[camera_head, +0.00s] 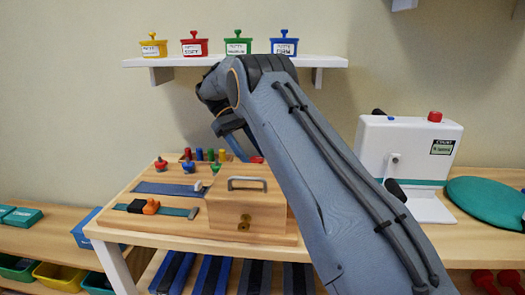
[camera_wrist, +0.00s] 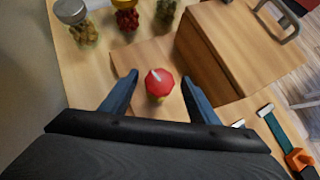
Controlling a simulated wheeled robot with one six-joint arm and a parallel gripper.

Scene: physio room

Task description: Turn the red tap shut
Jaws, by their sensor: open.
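The red tap (camera_wrist: 159,80) is an eight-sided red knob with a white pointer mark, on a short yellowish stem, in the middle of the wrist view. The mark slants up and to the left there. My gripper (camera_wrist: 160,85) is open, with one blue finger on each side of the knob and a visible gap on both sides. In the head view my gripper (camera_head: 241,149) reaches down behind the wooden box, and a bit of red (camera_head: 257,160) shows beside its finger. I cannot tell whether that is the same knob. My arm hides the area to the right.
The wooden box (camera_head: 240,205) with a grey handle stands close to the knob. Several jars (camera_wrist: 127,20) line the far side in the wrist view. Straps with an orange buckle (camera_head: 151,207) and small coloured knobs (camera_head: 160,164) occupy the board's left. A white machine (camera_head: 405,150) stands right.

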